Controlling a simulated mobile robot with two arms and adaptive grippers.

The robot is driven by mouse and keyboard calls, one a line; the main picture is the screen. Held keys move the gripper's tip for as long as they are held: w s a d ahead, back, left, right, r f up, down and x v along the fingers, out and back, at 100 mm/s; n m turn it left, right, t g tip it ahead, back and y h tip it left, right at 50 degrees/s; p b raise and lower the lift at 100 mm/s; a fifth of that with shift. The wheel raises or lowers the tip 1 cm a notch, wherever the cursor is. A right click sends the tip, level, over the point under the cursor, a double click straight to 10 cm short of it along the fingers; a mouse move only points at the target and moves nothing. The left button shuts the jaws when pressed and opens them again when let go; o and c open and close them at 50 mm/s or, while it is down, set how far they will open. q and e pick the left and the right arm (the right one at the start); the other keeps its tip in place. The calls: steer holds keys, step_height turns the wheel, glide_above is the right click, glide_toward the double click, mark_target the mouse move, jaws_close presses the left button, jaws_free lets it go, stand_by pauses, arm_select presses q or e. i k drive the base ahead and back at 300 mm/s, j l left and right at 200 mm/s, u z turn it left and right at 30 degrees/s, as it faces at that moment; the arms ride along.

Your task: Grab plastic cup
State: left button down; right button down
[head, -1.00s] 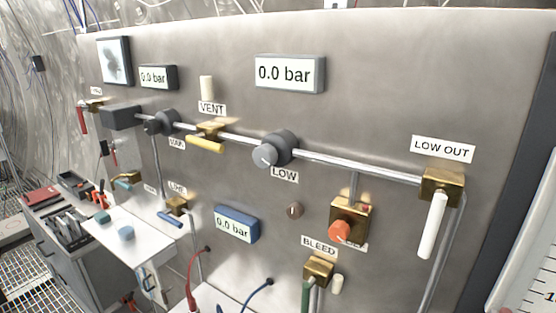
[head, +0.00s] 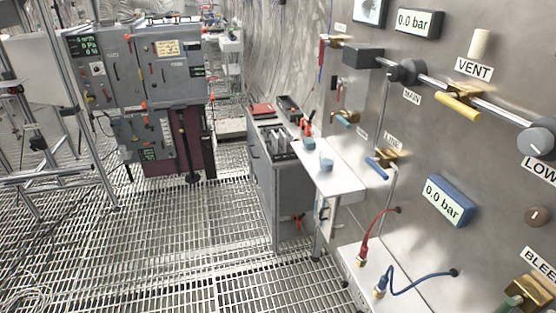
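No thing in the head view is clearly a plastic cup. A small light-blue round item (head: 326,165) sits on the white shelf (head: 343,184) beside the panel. A smaller teal item (head: 309,144) is behind it on the same shelf. Both are too small to tell whether either is a cup. Neither of my grippers is in view.
A steel panel (head: 445,125) with valves and gauges fills the right side. A grey cabinet (head: 272,195) with tools on top stands by the shelf. A grey equipment cabinet (head: 175,68) stands at the back left. The grated floor (head: 170,240) is mostly open at left.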

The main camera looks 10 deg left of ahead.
mark_target(327, 161)
steer(key=z, duration=0.6)
steer(key=i+j+z, duration=0.3)
steer(key=j+z, duration=0.3)
steer(key=i+j+z, duration=0.1)
steer(key=j+z, duration=0.2)
steer(key=j, duration=0.2)
steer(key=i+j+z, duration=0.1)
steer(key=j+z, duration=0.2)
steer(key=j, duration=0.1)
